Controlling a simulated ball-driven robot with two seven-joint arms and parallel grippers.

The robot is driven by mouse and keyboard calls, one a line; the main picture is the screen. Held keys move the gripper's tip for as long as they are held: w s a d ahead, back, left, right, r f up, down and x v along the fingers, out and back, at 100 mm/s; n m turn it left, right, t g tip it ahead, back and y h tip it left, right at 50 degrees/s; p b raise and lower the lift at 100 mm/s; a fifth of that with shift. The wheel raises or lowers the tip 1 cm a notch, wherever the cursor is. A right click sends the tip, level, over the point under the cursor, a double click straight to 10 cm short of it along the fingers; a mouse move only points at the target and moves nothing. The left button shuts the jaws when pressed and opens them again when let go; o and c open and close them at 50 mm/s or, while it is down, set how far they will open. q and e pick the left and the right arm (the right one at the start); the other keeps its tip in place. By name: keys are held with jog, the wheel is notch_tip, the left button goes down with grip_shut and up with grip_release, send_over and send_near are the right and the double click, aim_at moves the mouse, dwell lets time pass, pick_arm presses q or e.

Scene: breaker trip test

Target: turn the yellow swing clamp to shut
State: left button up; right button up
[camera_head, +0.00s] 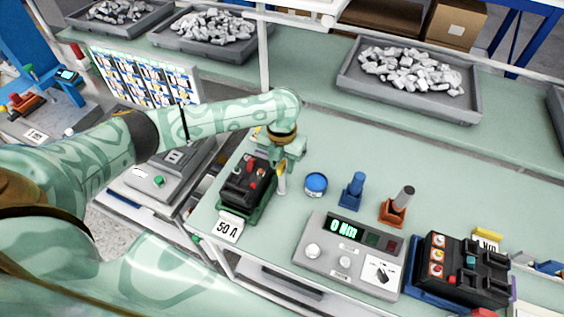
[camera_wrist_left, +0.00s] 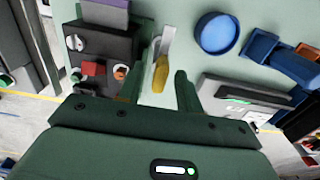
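The yellow swing clamp (camera_head: 282,169) stands at the right side of a black breaker (camera_head: 238,189) in a green holder (camera_head: 262,212). In the left wrist view the clamp's yellow part (camera_wrist_left: 161,74) shows between my fingers, with a pale post or bar beside it. My left gripper (camera_head: 289,153) is over the clamp, pointing down. In the left wrist view its two fingers (camera_wrist_left: 160,88) are apart, with gaps on both sides of the yellow part. Contact is not visible. The breaker (camera_wrist_left: 103,62) lies left of the fingers there. My right gripper is not in view.
A blue round tin (camera_head: 316,183), a blue stand (camera_head: 352,192) and an orange stand (camera_head: 393,211) are to the right. A grey tester (camera_head: 325,266) and another breaker (camera_head: 462,262) stand nearer the front. A "50 A" card (camera_head: 229,228) lies before the holder.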

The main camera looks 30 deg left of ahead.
pick_arm(q)
grip_shut()
